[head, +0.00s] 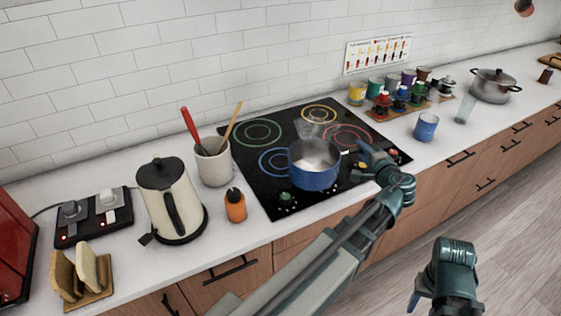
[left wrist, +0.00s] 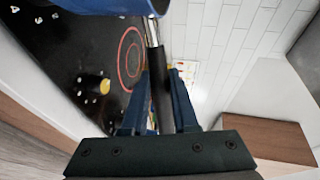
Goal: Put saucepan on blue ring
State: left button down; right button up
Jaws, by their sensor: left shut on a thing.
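The blue saucepan (head: 314,176) is over the front middle of the black cooktop (head: 259,187), upright, with steam above it. Whether it rests on the glass or is slightly raised, I cannot tell. The blue ring (head: 264,162) is at the cooktop's front left; the pan hides its right part. My left gripper (head: 362,158) is to the right of the pan and shut on its handle. In the left wrist view, the black handle (left wrist: 162,95) runs between the fingers, and the pan's blue side (left wrist: 110,5) shows at the top. My right gripper (head: 414,302) is low at the right, away from the counter; its jaws are unclear.
Green (head: 251,132), yellow (head: 319,106) and red (head: 361,131) rings mark the other zones. A utensil crock (head: 213,167), orange bottle (head: 235,208) and kettle (head: 165,190) stand left of the cooktop. A blue cup (head: 426,127) and several colored pots stand right.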

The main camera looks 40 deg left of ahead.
aim_at(337, 154)
pick_arm(q)
jog(key=shift+d, duration=0.2)
jog(key=w+a+f+b, duration=0.1)
jog(key=a, duration=0.4)
jog(key=w+a+f+b, duration=0.1)
jog(key=a+f+b, duration=0.1)
jog(key=a, duration=0.3)
jog(key=w+a+f+b, duration=0.1)
jog(key=a+f+b, duration=0.1)
jog(key=a, duration=0.3)
jog(key=shift+a+f, duration=0.1)
jog(key=shift+a, duration=0.25)
jog(key=c, duration=0.7)
grip_release()
jog(key=p+v, duration=0.2)
jog(key=v, duration=1)
jog(key=shift+d+p, duration=0.1)
jog(key=shift+p, duration=0.25)
